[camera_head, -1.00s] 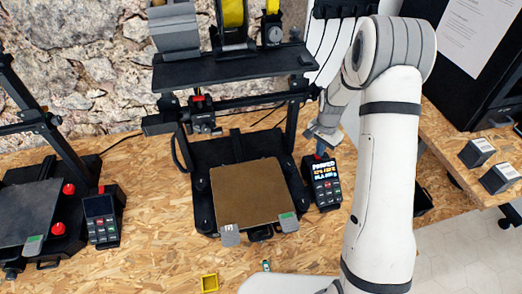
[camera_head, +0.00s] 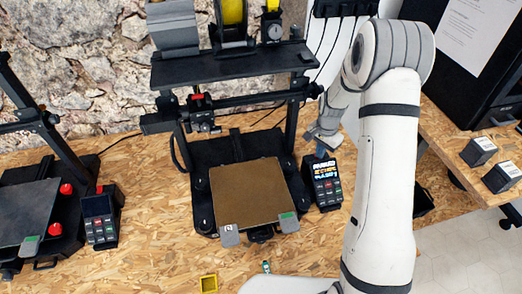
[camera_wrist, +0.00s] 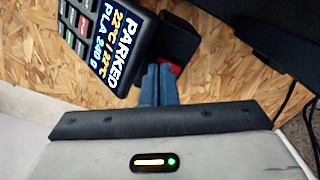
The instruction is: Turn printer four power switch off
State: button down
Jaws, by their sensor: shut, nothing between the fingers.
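The middle printer (camera_head: 245,70) has a brown build plate (camera_head: 250,195) and a control box (camera_head: 323,182) at its right. The box's screen is lit. In the wrist view, the screen (camera_wrist: 112,45) reads PARKED, 22°C / 22°C, PLA 240 g. A red part (camera_wrist: 175,68), seemingly the power switch, shows at the end of the box beside my fingertips and is partly hidden by them. My gripper (camera_wrist: 158,70) has blue fingers, shut and empty. In the head view, my gripper (camera_head: 320,148) is at the back end of the box. I cannot tell whether the fingers touch the switch.
Another printer's control box (camera_head: 99,215) with a dark screen stands at the left, near two red knobs. A yellow square (camera_head: 209,283) lies on the wooden bench in front. Two small dark boxes (camera_head: 478,152) sit on the right bench. Black cables hang behind the middle printer.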

jog(key=shift+r+p, duration=1.7)
jog(key=shift+r, duration=1.75)
jog(key=shift+f, duration=0.1)
